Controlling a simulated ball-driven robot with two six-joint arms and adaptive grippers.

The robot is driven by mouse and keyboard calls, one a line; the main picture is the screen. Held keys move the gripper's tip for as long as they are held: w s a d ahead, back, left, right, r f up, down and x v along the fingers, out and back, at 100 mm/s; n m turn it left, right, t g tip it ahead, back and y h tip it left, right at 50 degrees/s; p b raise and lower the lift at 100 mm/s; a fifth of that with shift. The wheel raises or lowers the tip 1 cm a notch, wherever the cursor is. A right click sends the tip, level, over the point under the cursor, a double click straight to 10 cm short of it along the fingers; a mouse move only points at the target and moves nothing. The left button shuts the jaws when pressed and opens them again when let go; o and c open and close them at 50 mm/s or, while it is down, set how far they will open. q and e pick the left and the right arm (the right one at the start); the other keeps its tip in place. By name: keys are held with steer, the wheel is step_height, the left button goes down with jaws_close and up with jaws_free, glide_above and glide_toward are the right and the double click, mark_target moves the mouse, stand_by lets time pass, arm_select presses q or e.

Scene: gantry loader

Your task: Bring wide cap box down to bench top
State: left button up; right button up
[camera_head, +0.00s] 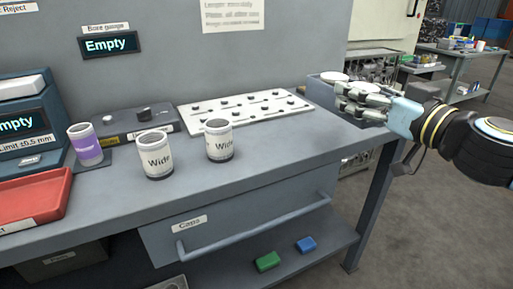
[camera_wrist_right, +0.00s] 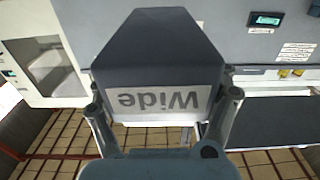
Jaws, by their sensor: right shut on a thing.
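The wide cap box is a dark grey box (camera_wrist_right: 160,58) whose white label reads "Wide" upside down in the right wrist view. My right gripper (camera_wrist_right: 165,108) is shut on it, with one finger along each side. In the head view the grey box (camera_head: 319,91) is at the bench's far right end, with round white lids showing at its top. My right gripper (camera_head: 362,101) reaches it from the right and hides part of it. I cannot tell whether its base touches the grey bench top (camera_head: 285,155). My left gripper is not in view.
Two white "Wide" jars (camera_head: 155,157) (camera_head: 220,141) stand mid-bench, and a purple-labelled jar (camera_head: 86,145) stands left. A white pegged board (camera_head: 245,109) lies behind them, left of the box. A red tray (camera_head: 35,200) is at far left. The bench's front right is clear.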

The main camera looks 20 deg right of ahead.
steer(key=shift+w+d+f, duration=0.1)
steer(key=shift+w+f, duration=0.1)
steer(key=shift+w, duration=0.2)
steer(key=w, duration=0.1)
steer(key=w+f, duration=0.2)
steer(key=shift+w+a, duration=0.25)
steer(key=shift+w, duration=0.15)
steer(key=w+f+b, duration=0.1)
steer(key=w, duration=0.1)
steer(key=w+f+b, duration=0.3)
steer(key=w+b, duration=0.1)
steer(key=shift+a+f, duration=0.2)
steer(key=shift+a, duration=0.1)
steer(key=shift+w+a+f+b, duration=0.1)
steer(key=shift+w+f+b, duration=0.05)
steer(key=shift+w+b, duration=0.35)
step_height(320, 180, down, 4)
steer(key=shift+r+b, duration=0.1)
steer(key=shift+b, duration=0.7)
steer(key=shift+r, duration=0.1)
steer(key=o, duration=1.4)
steer(key=shift+c, duration=0.2)
